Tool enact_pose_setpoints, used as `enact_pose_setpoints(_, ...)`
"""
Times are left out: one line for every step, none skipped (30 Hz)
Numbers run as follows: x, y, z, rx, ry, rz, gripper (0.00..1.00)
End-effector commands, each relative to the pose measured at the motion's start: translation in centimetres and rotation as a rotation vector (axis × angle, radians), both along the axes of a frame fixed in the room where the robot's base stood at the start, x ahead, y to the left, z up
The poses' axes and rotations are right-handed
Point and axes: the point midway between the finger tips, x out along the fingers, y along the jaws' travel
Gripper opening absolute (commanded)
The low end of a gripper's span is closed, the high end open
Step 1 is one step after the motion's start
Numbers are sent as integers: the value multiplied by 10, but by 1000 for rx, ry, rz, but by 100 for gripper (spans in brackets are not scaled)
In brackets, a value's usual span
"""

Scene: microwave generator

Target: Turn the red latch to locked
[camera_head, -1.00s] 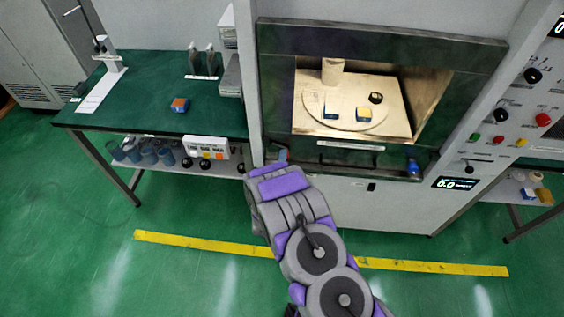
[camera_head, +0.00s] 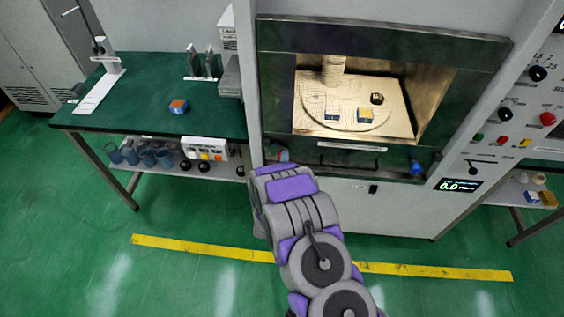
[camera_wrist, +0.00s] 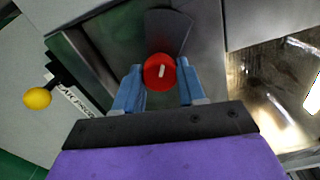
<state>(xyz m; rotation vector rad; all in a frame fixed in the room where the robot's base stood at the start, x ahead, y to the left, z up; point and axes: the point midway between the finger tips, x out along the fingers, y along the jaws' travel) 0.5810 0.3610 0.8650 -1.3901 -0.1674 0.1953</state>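The red latch (camera_wrist: 160,71) is a round red knob with a short white mark, in the wrist view. The mark stands nearly upright in that picture, tilted slightly. My gripper (camera_wrist: 160,75) has its two blue fingers on either side of the knob, spread apart. Narrow gaps seem to show between fingers and knob; I cannot tell whether either finger touches it. In the head view my arm reaches to the lower left corner of the microwave generator's front (camera_head: 275,90) and hides the latch.
A yellow knob (camera_wrist: 37,98) on a black mount is at the left of the wrist view. The chamber holds a round turntable (camera_head: 350,124) with small blocks. A blue knob (camera_head: 415,168) is at the front's lower right. A green workbench (camera_head: 140,110) stands left.

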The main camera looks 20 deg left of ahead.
Motion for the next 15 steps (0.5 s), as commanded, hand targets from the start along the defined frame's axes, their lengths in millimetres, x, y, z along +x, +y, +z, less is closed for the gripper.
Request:
enact_pose_setpoints(-1,-5,-7,-9,15,-6,44)
enact_pose_setpoints(-1,-4,-7,-9,15,-6,47)
enact_pose_setpoints(-1,-4,-7,-8,14,-6,50)
enact_pose_setpoints(-1,-4,-6,-8,13,-6,53)
enact_pose_setpoints(-1,-4,-6,-8,12,-6,56)
enact_pose_setpoints(-1,-3,-5,-8,11,-5,60)
enact_pose_setpoints(-1,-3,-5,-6,10,-4,63)
enact_pose_setpoints(-1,-3,-4,-6,9,-4,66)
enact_pose_setpoints(-2,-2,-4,-6,8,-4,66)
enact_pose_setpoints(-2,-2,-4,-6,7,-4,66)
enact_pose_setpoints(-2,-1,-3,-6,6,-3,66)
enact_pose_setpoints(-2,-1,-3,-5,5,-3,66)
enact_pose_setpoints(-2,-1,-3,-5,5,-2,66)
enact_pose_setpoints(-2,-1,-3,-5,4,-2,66)
enact_pose_setpoints(-2,0,-3,-5,4,-2,66)
